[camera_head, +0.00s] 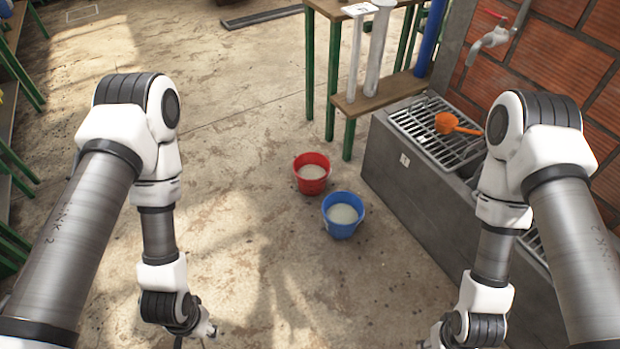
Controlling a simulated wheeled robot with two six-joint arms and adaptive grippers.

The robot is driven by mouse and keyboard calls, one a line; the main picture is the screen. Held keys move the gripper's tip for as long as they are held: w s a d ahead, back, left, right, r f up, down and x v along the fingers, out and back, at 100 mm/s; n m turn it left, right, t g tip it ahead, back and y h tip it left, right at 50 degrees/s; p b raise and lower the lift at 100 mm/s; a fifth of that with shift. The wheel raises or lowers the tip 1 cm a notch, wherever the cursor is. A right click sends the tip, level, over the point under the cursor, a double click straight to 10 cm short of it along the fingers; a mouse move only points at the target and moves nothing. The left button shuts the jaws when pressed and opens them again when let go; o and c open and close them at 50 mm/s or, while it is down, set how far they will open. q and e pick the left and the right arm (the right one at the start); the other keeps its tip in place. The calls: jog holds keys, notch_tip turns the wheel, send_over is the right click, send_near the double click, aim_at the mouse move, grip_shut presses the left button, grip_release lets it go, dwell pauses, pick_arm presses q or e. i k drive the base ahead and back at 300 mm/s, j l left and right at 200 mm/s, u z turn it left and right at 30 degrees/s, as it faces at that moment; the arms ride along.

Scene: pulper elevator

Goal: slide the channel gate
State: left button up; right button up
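I cannot make out a channel gate for certain in this view. A grey concrete trough (400,190) with metal grates stands against the brick wall on the right, and my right arm hides part of it. My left gripper (207,330) hangs low over the floor at the bottom left, far from the trough. My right gripper (432,342) is at the bottom edge, left of the trough and partly cut off. The fingers of both are too small or cut off to tell open from shut. I see nothing held in either.
A red bucket (312,180) and a blue bucket (343,222) with pale contents stand on the floor left of the trough. An orange ladle (455,124) lies on the grate (430,140) below a tap (490,39). A green-legged bench (372,101) stands behind.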

aim_at(473, 183)
jog(key=z, duration=1.1)
jog(key=i+l, duration=0.2)
jog(key=i, duration=0.25)
jog(key=i+l, duration=0.15)
jog(key=i, duration=0.35)
jog(key=i+l, duration=0.2)
jog(key=i, duration=0.25)
jog(key=i+l+z, duration=0.1)
jog(key=i, duration=0.35)
jog(key=l, duration=0.1)
